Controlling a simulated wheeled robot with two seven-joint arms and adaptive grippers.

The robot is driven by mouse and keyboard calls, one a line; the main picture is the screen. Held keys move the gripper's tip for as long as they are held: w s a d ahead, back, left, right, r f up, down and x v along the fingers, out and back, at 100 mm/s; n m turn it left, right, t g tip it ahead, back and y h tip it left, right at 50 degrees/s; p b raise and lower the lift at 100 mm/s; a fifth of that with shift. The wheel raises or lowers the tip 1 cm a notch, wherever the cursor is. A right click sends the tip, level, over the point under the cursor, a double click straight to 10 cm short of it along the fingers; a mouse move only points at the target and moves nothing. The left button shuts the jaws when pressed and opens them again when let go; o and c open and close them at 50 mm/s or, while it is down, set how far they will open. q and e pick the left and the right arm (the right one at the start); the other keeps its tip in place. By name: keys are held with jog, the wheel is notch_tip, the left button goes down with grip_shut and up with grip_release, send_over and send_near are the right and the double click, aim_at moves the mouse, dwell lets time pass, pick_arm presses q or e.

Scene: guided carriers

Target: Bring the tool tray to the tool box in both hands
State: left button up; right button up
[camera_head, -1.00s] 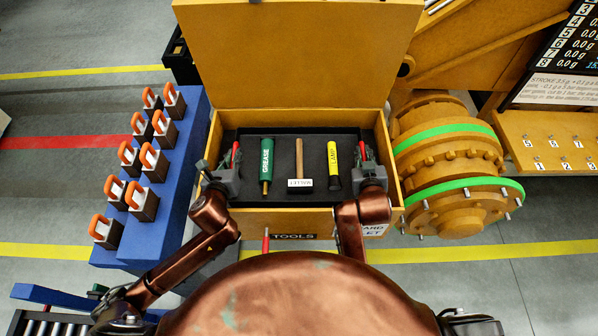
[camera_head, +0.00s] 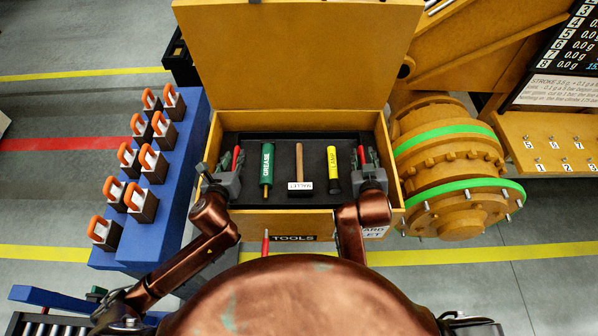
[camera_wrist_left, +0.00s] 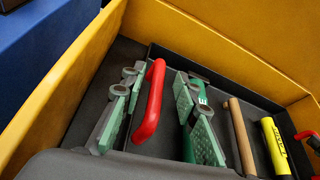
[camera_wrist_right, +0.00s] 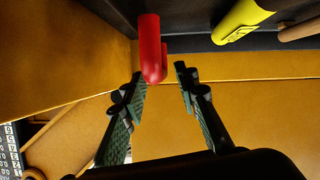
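The black tool tray (camera_head: 282,168) lies inside the open yellow tool box (camera_head: 262,222), with a green grease tool (camera_head: 267,165), a mallet (camera_head: 299,165) and a yellow lamp (camera_head: 333,165) in it. My left gripper (camera_head: 228,164) is open at the tray's left end, its fingers apart on both sides of the red handle (camera_wrist_left: 150,100) without visible contact. My right gripper (camera_head: 366,162) is open at the right end. In the right wrist view, the other red handle (camera_wrist_right: 151,50) stands just beyond the parted fingertips. The tray's underside is hidden.
The box's raised lid (camera_head: 295,55) stands behind the tray. A blue stand (camera_head: 190,170) with orange-handled blocks is close on the left. A yellow flanged machine part (camera_head: 450,160) with green bands is close on the right. The box walls are near both grippers.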

jog(key=shift+r, duration=0.35)
pick_arm(q)
jog(key=v, duration=0.7)
jog(key=shift+s, duration=0.2)
pick_arm(e)
notch_tip(320, 180, up, 9)
jog(key=shift+r, duration=0.2)
pick_arm(q)
jog(key=shift+r, duration=0.15)
